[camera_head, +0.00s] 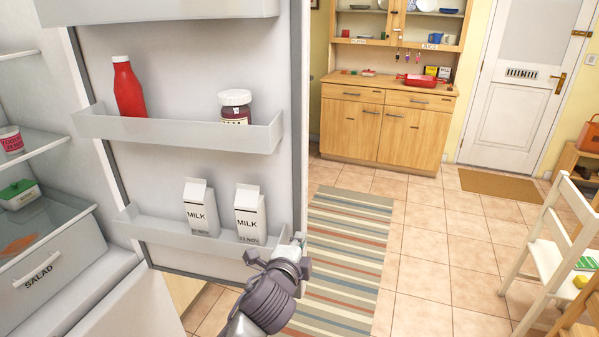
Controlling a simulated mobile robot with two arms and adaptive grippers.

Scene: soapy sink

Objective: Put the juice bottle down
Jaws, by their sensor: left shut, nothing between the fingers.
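A red bottle with a white cap (127,88) stands in the upper shelf of the open fridge door. It shows no readable label, so I cannot tell whether it is the juice bottle. No other bottle that is clearly juice shows. My left gripper (297,243) is shut and empty, in front of the fridge door's lower right corner. It is near the right end of the lower door shelf; I cannot tell whether it touches the door. My right gripper is not in view.
The fridge door (180,55) stands open. Its upper shelf (190,136) also holds a white-lidded jar (235,107). Its lower shelf holds two milk cartons (201,208). A striped rug (335,260) lies on clear floor.

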